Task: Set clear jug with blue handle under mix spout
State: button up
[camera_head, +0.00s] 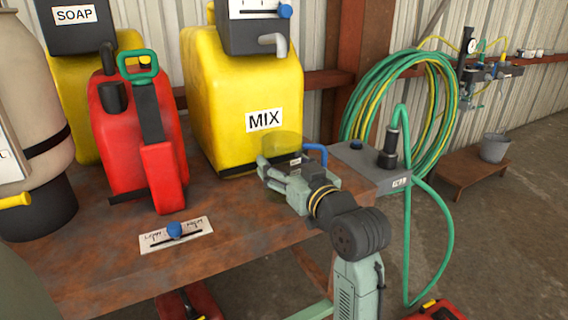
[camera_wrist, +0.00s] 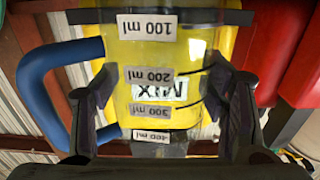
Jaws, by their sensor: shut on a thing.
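The clear jug (camera_head: 283,143) stands out faintly against the yellow MIX container (camera_head: 225,100), with its blue handle (camera_head: 318,152) to the right. My gripper (camera_head: 280,170) is shut around the jug's sides. The wrist view shows the fingers (camera_wrist: 163,125) on both sides of the jug (camera_wrist: 150,55), with its ml labels upside down and the blue handle (camera_wrist: 35,95) at left. The grey mix spout (camera_head: 272,42) is well above the jug and slightly left of it in the head view. The jug's base is hidden, so I cannot tell whether it touches the table.
The rusty table (camera_head: 100,245) carries a red fuel can (camera_head: 150,150) and a slider plate with a blue knob (camera_head: 176,235). A grey box (camera_head: 375,175) with a green hose stands right of my gripper.

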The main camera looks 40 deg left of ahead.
jog(key=o, duration=1.2)
jog(key=shift+f, duration=0.1)
